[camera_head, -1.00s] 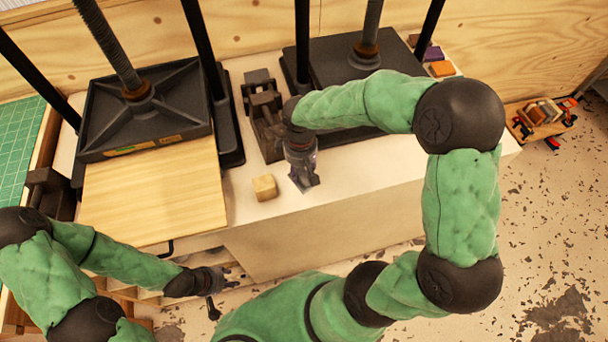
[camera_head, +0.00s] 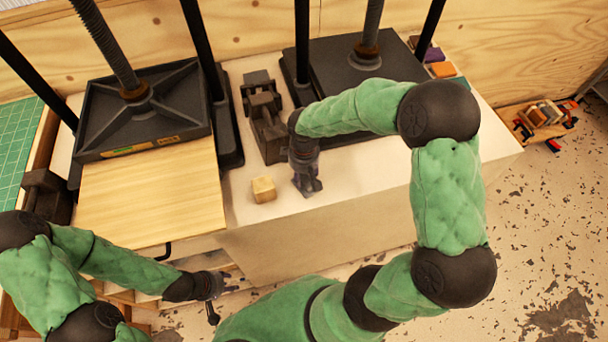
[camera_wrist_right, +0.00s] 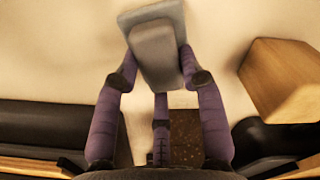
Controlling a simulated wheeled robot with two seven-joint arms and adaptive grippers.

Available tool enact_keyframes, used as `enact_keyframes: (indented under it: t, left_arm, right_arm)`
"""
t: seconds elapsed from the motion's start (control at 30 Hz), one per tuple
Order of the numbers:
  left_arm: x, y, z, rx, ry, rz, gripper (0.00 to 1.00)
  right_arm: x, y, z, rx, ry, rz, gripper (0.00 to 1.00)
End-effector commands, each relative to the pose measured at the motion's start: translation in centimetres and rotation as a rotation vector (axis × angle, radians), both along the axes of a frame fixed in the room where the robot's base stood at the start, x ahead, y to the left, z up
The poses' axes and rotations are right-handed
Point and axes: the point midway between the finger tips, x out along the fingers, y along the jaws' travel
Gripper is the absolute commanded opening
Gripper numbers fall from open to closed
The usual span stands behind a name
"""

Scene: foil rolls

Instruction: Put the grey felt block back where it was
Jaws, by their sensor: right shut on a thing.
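The grey felt block (camera_wrist_right: 158,50) is between the fingertips of my right gripper (camera_wrist_right: 160,78) in the right wrist view. It looks like a lighter grey block with a wider, flat grey part behind it. In the head view my right gripper (camera_head: 307,187) points down over the pale bench top near its front edge, and the block is mostly hidden there. Whether the block touches the bench I cannot tell. My left gripper (camera_head: 216,285) is low in front of the bench, away from the block; its fingers are too small to read.
A small wooden block (camera_head: 263,189) stands just left of my right gripper, also in the wrist view (camera_wrist_right: 285,80). A dark metal vise-like piece (camera_head: 266,120) is behind. Two black presses (camera_head: 150,110) (camera_head: 390,70) flank it. A wooden board (camera_head: 150,195) lies left.

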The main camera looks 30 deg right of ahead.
Motion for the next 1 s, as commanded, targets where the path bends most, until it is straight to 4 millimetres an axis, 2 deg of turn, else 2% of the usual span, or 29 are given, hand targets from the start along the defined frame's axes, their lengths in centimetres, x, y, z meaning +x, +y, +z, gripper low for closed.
enact_keyframes:
  t: [0.03,0.1,0.53,0.67,1.0]
  left_arm:
    - [0.0,0.0,-0.1,0.0,0.0,0.0,0.4]
    - [0.0,0.0,0.0,0.0,0.0,0.0,0.4]
    - [0.0,0.0,0.4,0.0,0.0,0.0,0.4]
    - [0.0,0.0,0.8,0.0,0.0,0.0,0.4]
    - [0.0,0.0,2.3,0.0,0.0,0.0,0.4]
  right_arm:
    - [0.0,0.0,-0.1,0.0,0.0,0.0,0.49]
    - [0.0,0.0,-0.1,0.0,0.001,0.0,0.64]
    - [0.0,0.0,0.6,0.0,0.0,0.0,0.64]
    - [0.1,0.0,2.4,0.0,-0.002,-0.001,0.64]
    - [0.1,0.0,9.2,0.0,-0.003,-0.001,0.64]
